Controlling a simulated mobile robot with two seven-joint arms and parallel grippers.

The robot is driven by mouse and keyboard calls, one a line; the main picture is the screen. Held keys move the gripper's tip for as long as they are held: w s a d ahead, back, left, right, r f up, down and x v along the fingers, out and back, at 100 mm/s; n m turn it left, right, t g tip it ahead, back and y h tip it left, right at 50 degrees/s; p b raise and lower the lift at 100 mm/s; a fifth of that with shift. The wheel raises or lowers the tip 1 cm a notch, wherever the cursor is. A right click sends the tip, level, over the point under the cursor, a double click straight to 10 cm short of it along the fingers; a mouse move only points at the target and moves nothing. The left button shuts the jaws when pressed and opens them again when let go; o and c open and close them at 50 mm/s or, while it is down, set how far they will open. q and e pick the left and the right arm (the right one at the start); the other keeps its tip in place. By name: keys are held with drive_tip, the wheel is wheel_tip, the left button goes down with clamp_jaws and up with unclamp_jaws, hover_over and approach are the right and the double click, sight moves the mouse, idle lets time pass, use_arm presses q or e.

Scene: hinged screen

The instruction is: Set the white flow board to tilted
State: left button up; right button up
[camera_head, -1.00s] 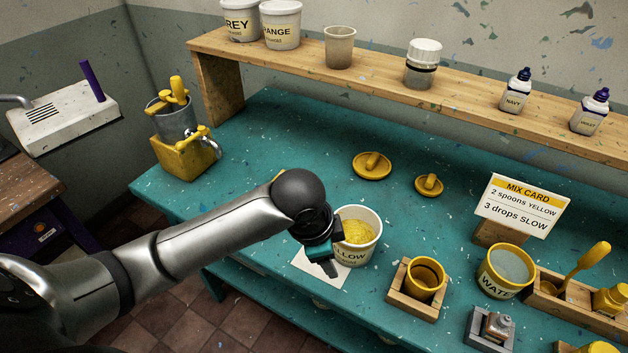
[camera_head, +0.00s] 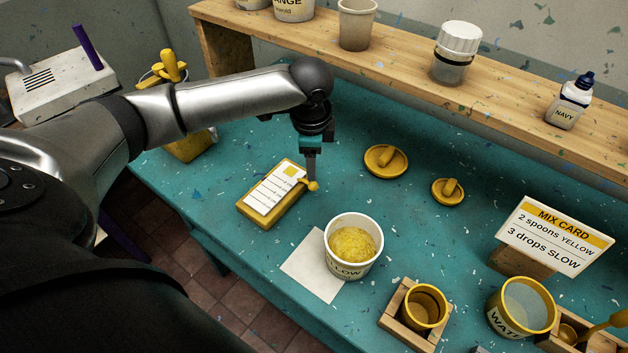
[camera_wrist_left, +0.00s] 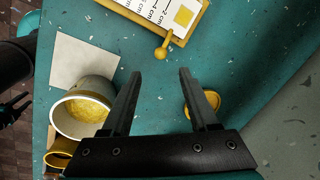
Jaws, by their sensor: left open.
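The white flow board (camera_head: 275,193) lies on the bench as a white printed card on a yellow base, looking flat. A yellow lever with a round knob (camera_head: 313,186) sticks out at its far right corner. The board (camera_wrist_left: 165,12) and knob (camera_wrist_left: 162,50) also show at the top of the left wrist view. My left gripper (camera_head: 311,168) points down at the knob, in line with it in the head view. In the left wrist view its open fingers (camera_wrist_left: 158,75) are empty, with the knob just beyond the gap. A dark part at that view's left edge may be my right gripper.
A yellow powder tub (camera_head: 352,246) stands beside a white paper square (camera_head: 313,268), right of the board. Two yellow lids (camera_head: 385,161) (camera_head: 448,192) lie to the right. A wooden shelf (camera_head: 400,75) runs behind. Bare bench lies between board and lids.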

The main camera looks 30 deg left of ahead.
sight(313, 184)
use_arm(q)
drive_tip(key=f, duration=0.3)
drive_tip(key=w+f+b, duration=0.1)
drive_tip(key=f, duration=0.2)
drive_tip(key=a+f, duration=0.1)
drive_tip(key=f, duration=0.2)
drive_tip(key=shift+w+f, duration=0.2)
drive_tip(key=shift+w, duration=0.15)
drive_tip(key=shift+f, duration=0.4)
use_arm(e)
drive_tip(key=shift+w+f, duration=0.7)
drive_tip(key=shift+w, duration=0.25)
use_arm(q)
clamp_jaws()
use_arm(e)
drive_tip(key=shift+s, duration=0.25)
drive_tip(key=shift+a, duration=0.1)
